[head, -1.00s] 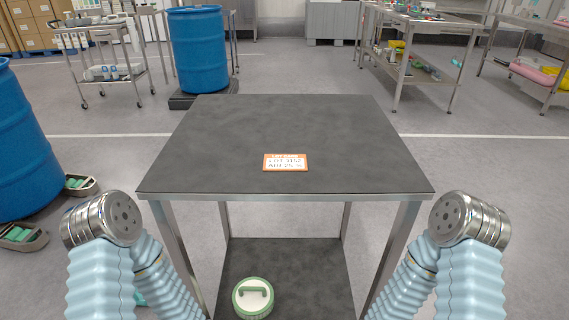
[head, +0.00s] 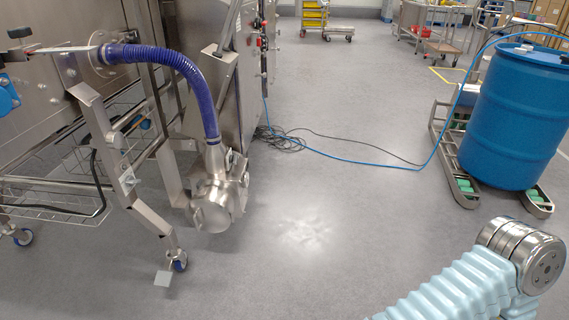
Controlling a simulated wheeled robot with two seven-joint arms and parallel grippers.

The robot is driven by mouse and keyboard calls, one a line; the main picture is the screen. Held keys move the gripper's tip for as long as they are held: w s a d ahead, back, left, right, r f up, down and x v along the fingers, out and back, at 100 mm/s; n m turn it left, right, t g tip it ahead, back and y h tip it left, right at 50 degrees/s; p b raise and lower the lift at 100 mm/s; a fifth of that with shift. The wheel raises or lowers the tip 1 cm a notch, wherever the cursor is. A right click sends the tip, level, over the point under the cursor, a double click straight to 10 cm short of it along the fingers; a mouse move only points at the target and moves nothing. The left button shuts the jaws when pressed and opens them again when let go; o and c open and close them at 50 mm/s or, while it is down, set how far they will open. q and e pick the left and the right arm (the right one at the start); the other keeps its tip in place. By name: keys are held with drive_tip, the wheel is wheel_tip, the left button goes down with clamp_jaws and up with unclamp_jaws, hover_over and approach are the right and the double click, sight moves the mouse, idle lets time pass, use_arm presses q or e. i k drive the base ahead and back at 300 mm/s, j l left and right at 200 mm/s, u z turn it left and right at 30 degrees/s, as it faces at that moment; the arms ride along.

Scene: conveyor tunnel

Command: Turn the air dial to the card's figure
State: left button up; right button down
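The air dial cannot be made out in the head view. The card is not in view now. A large steel machine (head: 228,75) stands at the upper left, with small red and dark fittings on its right edge, too small to read. One of my arms enters at the lower right, with its sleeve and a round steel joint showing. No gripper fingers show for either arm.
A steel pump (head: 218,190) with a purple hose (head: 180,62) and a wheeled frame (head: 120,165) stand at the left. A blue drum (head: 515,115) sits on a wheeled carrier at the right. A blue cable (head: 350,155) crosses the floor.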

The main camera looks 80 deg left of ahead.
sight(234, 159)
drive_tip(key=k+l+u, duration=0.15)
drive_tip(key=u, duration=0.35)
drive_tip(key=k+l+u, duration=0.15)
drive_tip(key=u, duration=1.2)
drive_tip(key=i+u, duration=0.15)
drive_tip(key=u, duration=0.25)
drive_tip(key=i+l+u, duration=0.1)
drive_tip(key=u, duration=0.25)
drive_tip(key=i+l+u, duration=0.1)
drive_tip(key=u, duration=0.3)
drive_tip(key=i+l+u, duration=0.1)
drive_tip(key=l+u, duration=0.25)
drive_tip(key=k+j, duration=0.15)
drive_tip(key=j, duration=0.15)
drive_tip(key=k+j+z, duration=0.15)
drive_tip(key=j, duration=0.15)
drive_tip(key=k+j, duration=0.1)
drive_tip(key=j, duration=0.2)
drive_tip(key=i, duration=0.9)
